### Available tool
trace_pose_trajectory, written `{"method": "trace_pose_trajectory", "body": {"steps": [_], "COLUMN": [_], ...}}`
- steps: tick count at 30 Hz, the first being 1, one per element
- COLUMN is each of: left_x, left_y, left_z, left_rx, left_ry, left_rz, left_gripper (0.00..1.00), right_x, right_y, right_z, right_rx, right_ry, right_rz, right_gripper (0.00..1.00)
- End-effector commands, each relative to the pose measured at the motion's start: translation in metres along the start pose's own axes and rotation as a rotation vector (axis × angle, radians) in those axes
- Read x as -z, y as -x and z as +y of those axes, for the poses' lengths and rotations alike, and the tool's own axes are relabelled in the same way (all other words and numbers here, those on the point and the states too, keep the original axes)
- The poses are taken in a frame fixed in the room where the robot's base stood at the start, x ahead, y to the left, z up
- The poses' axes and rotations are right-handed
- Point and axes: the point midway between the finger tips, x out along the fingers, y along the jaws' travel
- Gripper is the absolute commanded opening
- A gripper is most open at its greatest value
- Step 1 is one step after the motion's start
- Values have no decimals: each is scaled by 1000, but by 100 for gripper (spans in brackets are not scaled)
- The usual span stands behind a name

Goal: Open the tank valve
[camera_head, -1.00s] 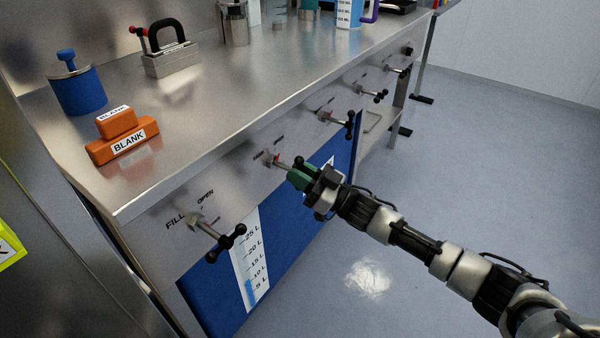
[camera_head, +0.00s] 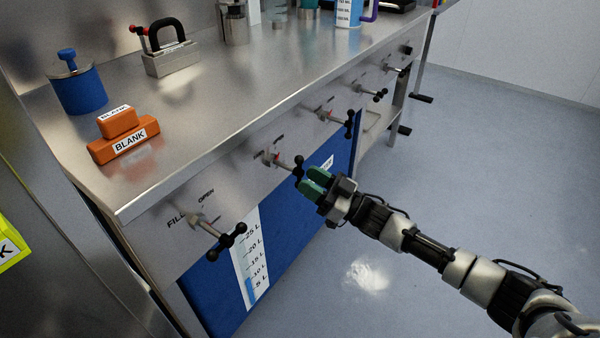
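Several valves with black T-bar handles line the steel front panel. The nearest valve (camera_head: 225,242) sits under the printed words "FILL" and "OPEN", above a blue tank (camera_head: 285,262) with a litre scale. The second valve (camera_head: 283,162) has a red part at its stem and a black handle. My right gripper (camera_head: 306,178) has green fingers and is just right of and below the second valve's handle. Its fingers look parted, with nothing between them. Whether a fingertip touches the handle is unclear. My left gripper is not in view.
Further valves (camera_head: 340,119) stick out along the panel toward the back. The floor (camera_head: 480,170) at right is clear.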

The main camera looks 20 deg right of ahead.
Motion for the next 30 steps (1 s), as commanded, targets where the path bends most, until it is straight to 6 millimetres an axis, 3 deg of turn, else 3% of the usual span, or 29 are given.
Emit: {"method": "trace_pose_trajectory", "body": {"steps": [6, 12, 30], "left_x": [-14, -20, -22], "left_y": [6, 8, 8], "left_z": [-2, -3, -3], "left_rx": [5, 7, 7], "left_ry": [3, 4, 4], "left_rz": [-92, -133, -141], "left_gripper": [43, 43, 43], "right_x": [-1, -1, -2], "right_y": [45, 68, 71], "right_z": [-1, -2, -3], "right_rx": [0, 2, 0], "right_ry": [-1, -1, -2], "right_rz": [-4, -1, -2], "right_gripper": [39, 39, 39]}}
